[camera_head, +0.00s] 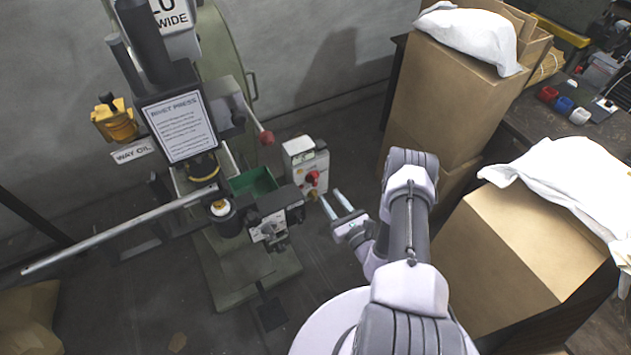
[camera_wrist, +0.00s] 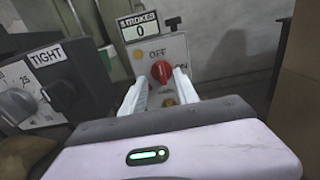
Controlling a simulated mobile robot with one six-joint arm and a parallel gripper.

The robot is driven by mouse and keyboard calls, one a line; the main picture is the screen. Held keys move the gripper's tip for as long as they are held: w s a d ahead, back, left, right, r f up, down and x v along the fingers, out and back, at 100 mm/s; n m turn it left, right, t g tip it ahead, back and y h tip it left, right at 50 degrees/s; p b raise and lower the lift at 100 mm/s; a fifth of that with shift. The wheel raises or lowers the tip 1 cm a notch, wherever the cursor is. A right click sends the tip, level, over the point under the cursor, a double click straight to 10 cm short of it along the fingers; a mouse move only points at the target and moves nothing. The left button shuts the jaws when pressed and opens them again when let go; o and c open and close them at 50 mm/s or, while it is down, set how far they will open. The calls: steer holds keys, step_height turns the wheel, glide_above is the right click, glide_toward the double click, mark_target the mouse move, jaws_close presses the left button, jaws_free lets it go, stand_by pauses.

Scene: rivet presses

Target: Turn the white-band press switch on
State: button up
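The press switch is a red knob (camera_head: 313,177) on a pale control box (camera_head: 298,160) beside the green rivet press (camera_head: 225,262). In the wrist view the red knob (camera_wrist: 161,70) is ahead, between my fingers in the picture, with the word OFF above it. I cannot tell which way the knob is set. My gripper (camera_head: 331,194) is open and empty, in front and to the right of the box. It appears apart from the knob. I cannot clearly make out a white band on this press.
A STROKES counter (camera_wrist: 138,26) reading 0 tops the box. A dial panel marked TIGHT (camera_wrist: 45,85) is at its left. A long metal lever (camera_head: 120,232) sticks out left from the press. Cardboard boxes (camera_head: 440,100) stand close on the right.

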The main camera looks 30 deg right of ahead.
mark_target(316, 178)
steer(key=w+b, duration=0.2)
steer(key=w, duration=0.7)
steer(key=shift+w+a, duration=0.15)
steer(key=shift+a, duration=0.05)
steer(key=shift+c, duration=0.5)
jaws_close()
